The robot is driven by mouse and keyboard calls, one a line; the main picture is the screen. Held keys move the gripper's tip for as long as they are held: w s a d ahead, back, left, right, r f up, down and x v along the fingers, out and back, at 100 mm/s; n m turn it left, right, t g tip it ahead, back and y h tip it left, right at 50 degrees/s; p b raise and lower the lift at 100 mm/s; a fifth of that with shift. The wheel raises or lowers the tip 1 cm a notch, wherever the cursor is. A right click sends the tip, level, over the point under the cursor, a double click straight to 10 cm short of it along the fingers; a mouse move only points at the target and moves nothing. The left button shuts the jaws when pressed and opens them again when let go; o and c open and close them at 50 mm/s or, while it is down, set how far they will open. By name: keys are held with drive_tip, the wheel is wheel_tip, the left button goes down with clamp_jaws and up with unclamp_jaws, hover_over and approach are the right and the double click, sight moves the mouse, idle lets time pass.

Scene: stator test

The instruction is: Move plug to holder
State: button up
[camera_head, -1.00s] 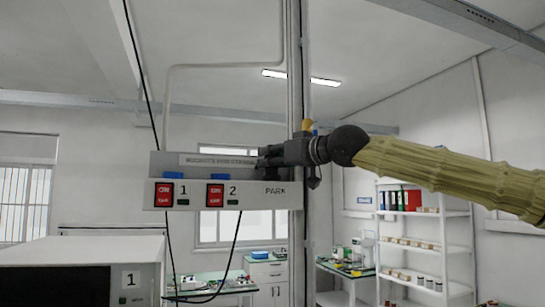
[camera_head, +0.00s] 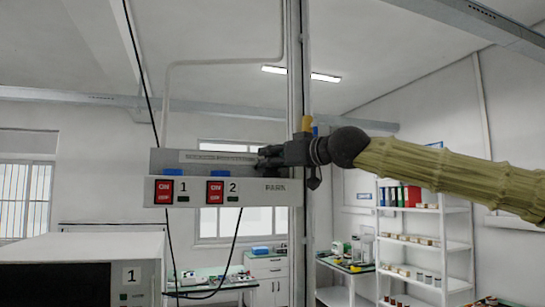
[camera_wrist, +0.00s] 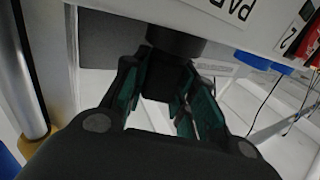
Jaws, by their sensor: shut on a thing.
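The plug (camera_wrist: 175,40) is a black, rounded piece in the wrist view, just under the panel edge by the upside-down PARK label. My gripper (camera_wrist: 165,88) has its green-padded fingers closed around the plug's dark lower part. In the head view my gripper (camera_head: 268,156) is at the right end of the wall panel (camera_head: 255,198), above its PARK label. The plug is not clear there. I take the PARK place to be the holder; its opening is hidden, and I cannot tell whether the plug sits fully in it.
Two blue pieces (camera_head: 173,170) (camera_head: 227,175) stand on the panel above red switches 1 and 2. Black cables hang below. A vertical pole (camera_head: 294,80) stands beside my gripper. A box marked 1 (camera_head: 140,250) is at lower left; shelves (camera_head: 425,240) are at right.

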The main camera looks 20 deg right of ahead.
drive_tip(key=shift+f, duration=0.1)
drive_tip(key=o, duration=1.1)
drive_tip(key=v, duration=1.2)
drive_tip(key=shift+f, duration=0.1)
